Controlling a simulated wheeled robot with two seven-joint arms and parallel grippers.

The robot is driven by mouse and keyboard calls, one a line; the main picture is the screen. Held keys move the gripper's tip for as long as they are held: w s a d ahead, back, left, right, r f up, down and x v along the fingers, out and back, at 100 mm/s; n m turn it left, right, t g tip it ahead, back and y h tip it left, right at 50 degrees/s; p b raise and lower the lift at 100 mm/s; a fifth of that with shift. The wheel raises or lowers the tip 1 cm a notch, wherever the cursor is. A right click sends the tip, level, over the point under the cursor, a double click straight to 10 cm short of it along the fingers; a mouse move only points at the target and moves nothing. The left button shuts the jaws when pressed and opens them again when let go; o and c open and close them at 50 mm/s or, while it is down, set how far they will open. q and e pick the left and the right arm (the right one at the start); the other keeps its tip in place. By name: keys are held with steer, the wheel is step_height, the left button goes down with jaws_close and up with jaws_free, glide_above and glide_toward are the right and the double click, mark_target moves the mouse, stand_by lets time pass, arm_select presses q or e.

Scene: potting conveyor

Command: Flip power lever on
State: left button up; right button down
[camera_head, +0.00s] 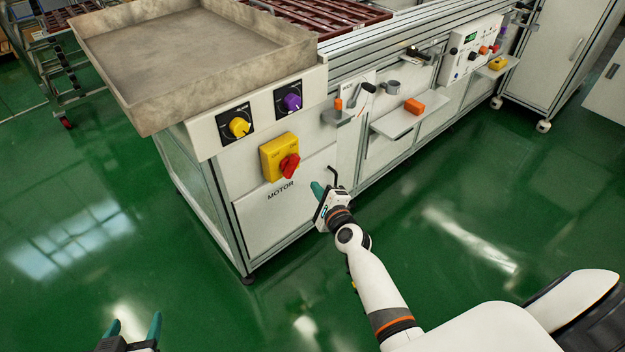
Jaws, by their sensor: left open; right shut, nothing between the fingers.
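A yellow switch box (270,156) with a red rotary handle (289,167) sits on the conveyor's front panel, above the word MOTOR. A black-tipped lever (367,88) stands out from a narrow plate to its right. I cannot tell from a label which of these is the power lever. My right gripper (318,190) is shut and empty, low and right of the red handle, in front of the panel and apart from the handle. My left gripper (135,328) is open and empty at the bottom left, over the floor and far from the panel.
A yellow knob (239,127) and a purple knob (292,102) sit above the switch box. A large grey tray (135,117) overhangs the left corner. A small shelf (392,124) holds an orange block (414,106). The green floor in front is clear.

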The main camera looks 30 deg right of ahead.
arm_select(q)
steer(key=shift+s+a+f+g+y+p, duration=0.15)
steer(key=shift+s+a+f+g, duration=0.1)
steer(key=shift+s+f+g, duration=0.35)
steer(key=shift+s+a+f+g+y+p, duration=0.15)
steer(key=shift+s+a+f+g, duration=0.15)
steer(key=shift+s+f+g, duration=0.35)
steer(key=shift+s+a+f+g+y+p, duration=0.15)
steer(key=shift+s+a+f+g, duration=0.1)
steer(key=shift+s+f+g, duration=0.35)
arm_select(e)
steer(key=shift+s+r, duration=0.25)
steer(key=shift+s, duration=0.95)
steer(key=shift+s+r, duration=0.2)
steer(key=shift+s, duration=0.95)
arm_select(q)
steer(key=shift+r, duration=0.25)
arm_select(e)
steer(key=shift+a, duration=0.1)
